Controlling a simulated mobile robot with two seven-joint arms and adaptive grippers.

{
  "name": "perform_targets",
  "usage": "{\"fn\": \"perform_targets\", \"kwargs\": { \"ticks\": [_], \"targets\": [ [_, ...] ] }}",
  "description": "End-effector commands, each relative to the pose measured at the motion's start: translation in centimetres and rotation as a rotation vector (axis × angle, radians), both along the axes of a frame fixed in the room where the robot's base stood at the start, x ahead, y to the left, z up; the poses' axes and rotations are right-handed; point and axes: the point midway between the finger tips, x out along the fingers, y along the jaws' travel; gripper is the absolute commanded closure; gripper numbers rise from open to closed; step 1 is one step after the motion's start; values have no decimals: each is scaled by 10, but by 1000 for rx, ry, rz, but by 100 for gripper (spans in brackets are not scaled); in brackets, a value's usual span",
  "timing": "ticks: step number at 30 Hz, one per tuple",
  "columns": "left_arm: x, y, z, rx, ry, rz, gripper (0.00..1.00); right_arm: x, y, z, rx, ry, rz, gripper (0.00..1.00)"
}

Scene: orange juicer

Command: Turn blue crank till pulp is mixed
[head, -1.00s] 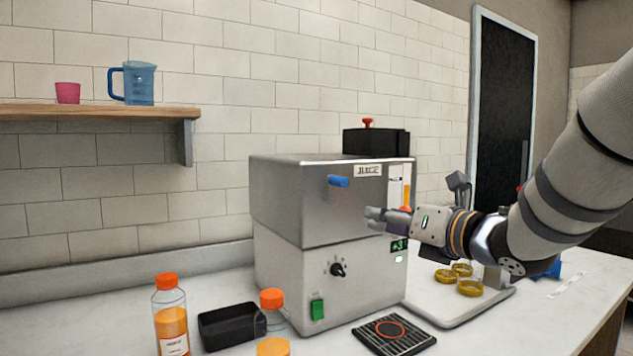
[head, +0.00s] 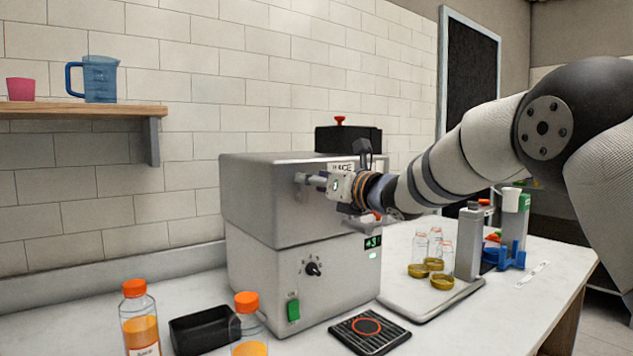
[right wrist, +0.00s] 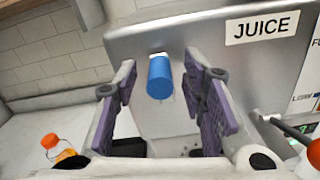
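The juicer (head: 245,195) is a grey metal box with a "JUICE" label. Its blue crank (right wrist: 160,77) shows in the right wrist view as a short blue cylinder on the front face. In the head view the crank is hidden behind my right gripper (head: 306,181), which is up at the juicer's front. In the right wrist view my right gripper (right wrist: 161,90) is open, with one purple-padded finger on each side of the crank and gaps between pads and crank. The pulp is not visible. My left gripper is not in view.
A black knob (head: 313,269), a green switch (head: 293,310) and a small display (head: 372,242) are on the juicer's lower front. Juice bottles (head: 140,325) and a black tray (head: 200,329) stand left.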

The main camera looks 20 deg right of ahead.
Motion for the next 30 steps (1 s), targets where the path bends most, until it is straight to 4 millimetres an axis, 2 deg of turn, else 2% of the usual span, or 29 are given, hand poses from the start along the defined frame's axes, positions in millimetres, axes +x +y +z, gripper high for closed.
{"fn": "perform_targets", "kwargs": {
  "ticks": [4,9,20,30],
  "targets": [
    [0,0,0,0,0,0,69,0,0,0,1,0,0,64],
    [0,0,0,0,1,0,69,0,0,0,1,0,0,100],
    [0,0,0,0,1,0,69,0,-2,-1,30,11,0,100],
    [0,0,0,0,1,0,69,4,-11,-1,243,88,0,100]
  ]
}}
